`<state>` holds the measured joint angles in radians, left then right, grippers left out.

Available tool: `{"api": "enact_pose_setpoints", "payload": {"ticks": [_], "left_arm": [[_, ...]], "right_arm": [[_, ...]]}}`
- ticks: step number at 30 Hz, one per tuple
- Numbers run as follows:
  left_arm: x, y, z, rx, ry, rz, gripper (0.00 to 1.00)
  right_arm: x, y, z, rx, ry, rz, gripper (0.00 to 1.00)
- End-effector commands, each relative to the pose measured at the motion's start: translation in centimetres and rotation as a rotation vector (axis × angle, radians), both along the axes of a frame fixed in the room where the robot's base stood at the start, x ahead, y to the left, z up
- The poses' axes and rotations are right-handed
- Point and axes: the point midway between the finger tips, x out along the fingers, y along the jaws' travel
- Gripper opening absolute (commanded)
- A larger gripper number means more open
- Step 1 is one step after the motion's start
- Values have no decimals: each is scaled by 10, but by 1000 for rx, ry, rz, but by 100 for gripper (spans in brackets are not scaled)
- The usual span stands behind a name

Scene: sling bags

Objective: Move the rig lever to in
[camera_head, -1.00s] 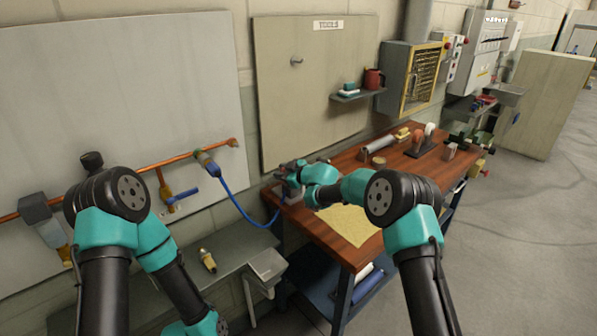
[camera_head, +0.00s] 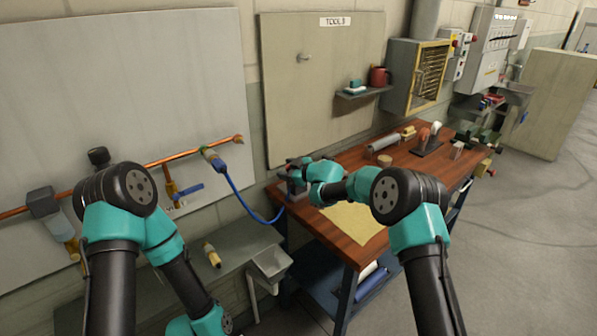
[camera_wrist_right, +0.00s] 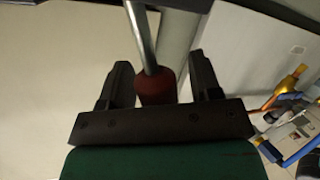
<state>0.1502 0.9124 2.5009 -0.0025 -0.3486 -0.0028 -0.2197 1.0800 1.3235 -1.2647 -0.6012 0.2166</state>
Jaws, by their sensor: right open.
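The rig lever shows in the right wrist view as a metal rod with a dark red grip (camera_wrist_right: 155,88). My right gripper (camera_wrist_right: 160,68) is open, with one finger on each side of the red grip. I cannot tell whether either finger touches it. In the head view my right gripper (camera_head: 297,174) is at the left end of the wooden bench, over the grey rig where the blue hose ends; it is small there and hides most of the rig. My left arm reaches down at the lower left, and its gripper is out of frame.
The wooden workbench (camera_head: 352,247) carries a yellow sheet (camera_head: 350,220) and several tools towards its far end. A blue hose (camera_head: 240,205) hangs between the copper pipe (camera_head: 180,155) and the rig. A grey shelf with a small sink (camera_head: 270,262) stands left of the bench.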

Motion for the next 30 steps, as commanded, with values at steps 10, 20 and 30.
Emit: {"api": "enact_pose_setpoints", "payload": {"ticks": [10,20,30], "left_arm": [[0,0,0,0,0,0,71],[0,0,0,0,0,0,71],[0,0,0,0,0,0,71]], "right_arm": [[-19,-30,10,1,1,-3,58],[-53,-80,24,1,1,-3,58],[-86,-127,37,0,0,-2,58]]}}
